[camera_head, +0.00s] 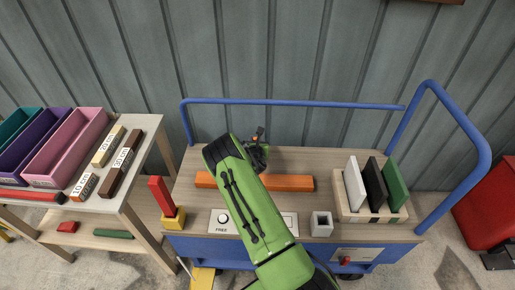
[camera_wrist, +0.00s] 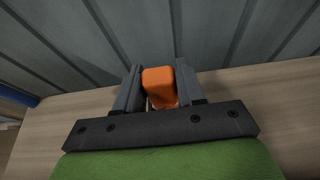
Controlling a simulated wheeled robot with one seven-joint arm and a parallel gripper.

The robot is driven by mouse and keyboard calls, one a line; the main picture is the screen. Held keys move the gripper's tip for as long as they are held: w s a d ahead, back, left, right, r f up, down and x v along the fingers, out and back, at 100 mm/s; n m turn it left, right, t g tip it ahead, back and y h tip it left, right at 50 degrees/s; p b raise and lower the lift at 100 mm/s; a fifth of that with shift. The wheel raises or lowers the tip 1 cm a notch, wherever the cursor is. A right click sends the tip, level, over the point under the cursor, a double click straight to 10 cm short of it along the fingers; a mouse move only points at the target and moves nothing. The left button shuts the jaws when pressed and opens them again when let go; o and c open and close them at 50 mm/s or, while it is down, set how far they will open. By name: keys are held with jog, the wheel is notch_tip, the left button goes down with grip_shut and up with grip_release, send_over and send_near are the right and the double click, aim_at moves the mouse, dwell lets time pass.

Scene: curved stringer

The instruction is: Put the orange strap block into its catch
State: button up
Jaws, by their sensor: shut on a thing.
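An orange block (camera_wrist: 158,82) is between the two dark fingers of my gripper (camera_wrist: 158,90) in the wrist view. The gripper is shut on it. In the head view, my gripper (camera_head: 257,148) is near the back edge of the trolley top, above the wood, and mostly hidden behind my green arm. Only a small orange-red spot of the block shows there. A long orange bar (camera_head: 288,183) lies across the trolley top, partly covered by my arm. I cannot tell which part is the catch.
A red upright piece stands on a yellow block (camera_head: 174,219) at left. A hollow white square block (camera_head: 321,231) and a rack (camera_head: 370,214) of white, black and green plates are at right. A panel marked FREE (camera_head: 222,230) is in front. Blue rails (camera_head: 300,102) border the trolley.

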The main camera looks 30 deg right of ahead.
jog(key=shift+f, duration=0.7)
jog(key=shift+f, duration=0.2)
jog(key=o, duration=1.1)
jog(key=shift+o, duration=0.2)
